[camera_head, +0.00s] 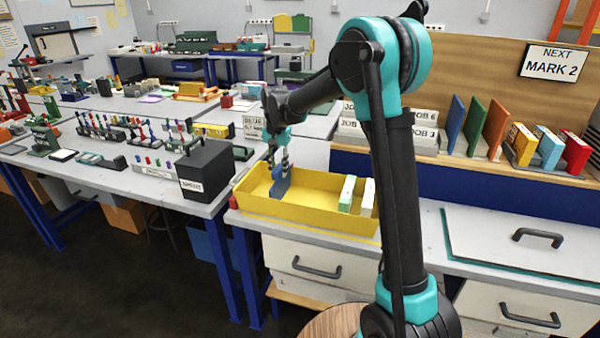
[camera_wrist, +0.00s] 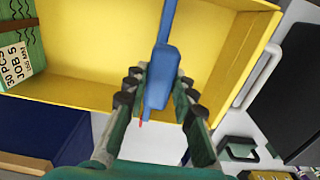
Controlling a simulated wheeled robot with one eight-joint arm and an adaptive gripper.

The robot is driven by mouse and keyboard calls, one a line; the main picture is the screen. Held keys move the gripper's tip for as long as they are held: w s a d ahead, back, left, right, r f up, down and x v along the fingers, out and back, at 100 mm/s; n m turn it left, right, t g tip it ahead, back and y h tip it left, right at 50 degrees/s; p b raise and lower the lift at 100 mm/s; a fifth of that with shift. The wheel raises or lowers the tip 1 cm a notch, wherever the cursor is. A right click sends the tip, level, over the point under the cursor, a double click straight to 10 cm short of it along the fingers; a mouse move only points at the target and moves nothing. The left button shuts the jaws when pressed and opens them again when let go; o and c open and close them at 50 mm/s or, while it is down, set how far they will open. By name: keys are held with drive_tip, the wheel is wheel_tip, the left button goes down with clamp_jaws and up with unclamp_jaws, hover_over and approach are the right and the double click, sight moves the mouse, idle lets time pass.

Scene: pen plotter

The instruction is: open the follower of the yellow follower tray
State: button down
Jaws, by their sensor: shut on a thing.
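The yellow follower tray (camera_head: 310,213) stands on the bench in the head view, with its follower, a blue plate (camera_head: 281,183), upright inside toward the left end. In the wrist view the tray (camera_wrist: 95,78) fills the upper part, and the blue follower's handle (camera_wrist: 159,85) lies between my fingers. My gripper (camera_head: 279,165) reaches down over the tray from above. In the wrist view my gripper (camera_wrist: 158,90) is shut on the follower's handle. A green-marked packet (camera_head: 346,194) and a white packet (camera_head: 367,197) stand in the tray's right part, apart from the follower.
A black box (camera_head: 207,170) stands just left of the tray. White job boxes (camera_head: 350,128) are behind it, partly hidden by my arm. Coloured boards (camera_head: 476,128) and boxes stand on the right. The tray floor between follower and packets is clear.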

drive_tip(key=shift+w+a, duration=0.2)
drive_tip(key=shift+a, duration=0.45)
drive_tip(key=shift+w+a, duration=0.25)
drive_tip(key=shift+a, duration=0.35)
drive_tip(key=shift+w+a, duration=0.2)
drive_tip(key=shift+a, duration=0.45)
drive_tip(key=c, duration=1.2)
unclamp_jaws()
wheel_tip(320, 180, up, 12)
